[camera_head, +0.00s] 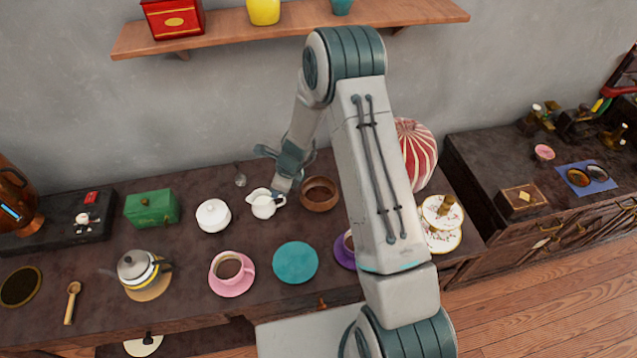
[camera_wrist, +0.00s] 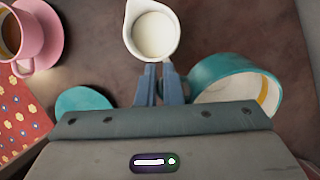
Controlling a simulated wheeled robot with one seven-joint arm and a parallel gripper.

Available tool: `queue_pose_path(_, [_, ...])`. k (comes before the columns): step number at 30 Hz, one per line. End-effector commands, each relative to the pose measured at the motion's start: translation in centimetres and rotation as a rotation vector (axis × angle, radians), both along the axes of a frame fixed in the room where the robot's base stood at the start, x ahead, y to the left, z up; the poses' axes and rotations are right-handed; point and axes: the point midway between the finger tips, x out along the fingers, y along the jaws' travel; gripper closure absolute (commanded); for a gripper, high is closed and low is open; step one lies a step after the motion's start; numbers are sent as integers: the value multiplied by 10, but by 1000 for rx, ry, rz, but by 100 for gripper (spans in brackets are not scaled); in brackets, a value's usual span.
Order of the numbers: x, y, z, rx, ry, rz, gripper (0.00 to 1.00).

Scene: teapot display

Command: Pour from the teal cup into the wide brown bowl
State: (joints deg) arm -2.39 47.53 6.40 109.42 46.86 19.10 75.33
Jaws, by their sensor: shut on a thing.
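My gripper (camera_head: 288,162) is over the back of the counter; in the wrist view its fingers (camera_wrist: 160,78) are close together. The teal cup (camera_wrist: 205,78) is right beside the fingers, tilted, its pale mouth facing lower right with a yellowish band inside. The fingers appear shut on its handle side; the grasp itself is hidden. I cannot clearly make out the cup in the head view. The wide brown bowl (camera_head: 320,194) stands upright, just right of and below my gripper. The bowl is not visible in the wrist view. I cannot tell whether anything is flowing.
A white creamer (camera_head: 262,205) with pale liquid stands close left of the bowl, just ahead of the fingers. A white lidded pot (camera_head: 213,216), pink cup (camera_head: 229,267) and empty teal saucer (camera_head: 295,262) are nearby. A striped red-and-white vase (camera_head: 416,152) stands right, behind my arm.

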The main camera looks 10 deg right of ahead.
Motion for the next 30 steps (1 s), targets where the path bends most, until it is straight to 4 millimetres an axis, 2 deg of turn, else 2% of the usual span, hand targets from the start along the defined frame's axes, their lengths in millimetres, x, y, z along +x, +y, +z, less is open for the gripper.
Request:
queue_pose_path(1, [0, 2, 6, -10, 5, -1, 100])
queue_pose_path(14, [3, 11, 4, -114, 56, -46, 100])
queue_pose_path(30, [7, 21, 11, -250, 115, -109, 100])
